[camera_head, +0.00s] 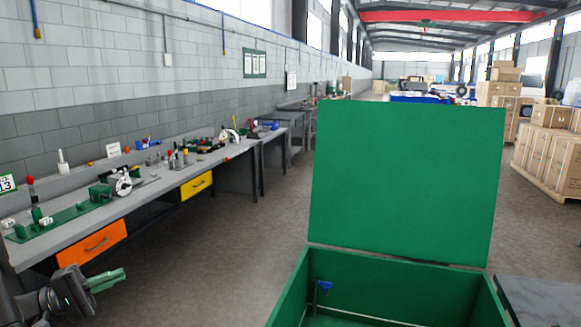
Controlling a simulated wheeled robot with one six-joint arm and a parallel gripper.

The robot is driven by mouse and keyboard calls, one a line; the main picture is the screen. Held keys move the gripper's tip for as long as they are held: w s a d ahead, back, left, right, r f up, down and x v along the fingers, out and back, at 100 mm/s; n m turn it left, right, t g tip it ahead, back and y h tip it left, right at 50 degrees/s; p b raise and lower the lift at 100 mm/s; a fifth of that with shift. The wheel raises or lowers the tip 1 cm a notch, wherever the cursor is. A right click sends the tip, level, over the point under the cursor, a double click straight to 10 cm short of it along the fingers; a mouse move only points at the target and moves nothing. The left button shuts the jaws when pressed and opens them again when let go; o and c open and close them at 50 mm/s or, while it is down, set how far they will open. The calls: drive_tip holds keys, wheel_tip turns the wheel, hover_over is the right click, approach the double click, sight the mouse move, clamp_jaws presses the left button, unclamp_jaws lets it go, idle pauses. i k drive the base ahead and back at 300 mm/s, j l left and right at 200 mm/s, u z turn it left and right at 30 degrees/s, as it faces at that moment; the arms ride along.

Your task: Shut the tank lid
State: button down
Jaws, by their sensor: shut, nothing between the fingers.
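The green tank (289,296) stands in front of me at the lower right, and its near part runs out of the bottom of the picture. Its green lid (408,182) stands open, almost upright, along the tank's far edge. A small blue piece (324,286) shows inside against the tank's wall. My gripper (122,275) is at the lower left, with its green fingers shut and empty. It is well to the left of the tank and touches neither tank nor lid.
A long workbench (152,199) with tools, an orange drawer (92,244) and a yellow drawer (197,185) runs along the left wall. A dark surface (543,302) adjoins the tank's right side. Boxes on a pallet (547,160) stand far right. Floor between bench and tank is clear.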

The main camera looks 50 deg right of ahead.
sight(405, 179)
drive_tip(key=i+j, duration=0.25)
drive_tip(key=i, duration=0.2)
drive_tip(key=i+j+z, duration=0.1)
drive_tip(key=i+j, duration=0.15)
drive_tip(key=i, duration=0.2)
drive_tip(key=i+j, duration=0.3)
drive_tip(key=i, duration=0.15)
drive_tip(key=i+l+z, duration=0.3)
drive_tip(key=z, duration=0.15)
drive_tip(key=i+l+z, duration=0.1)
drive_tip(key=i+z, duration=0.7)
drive_tip(key=z, duration=0.15)
drive_tip(key=i+j+z, duration=0.15)
drive_tip(key=i+z, duration=0.3)
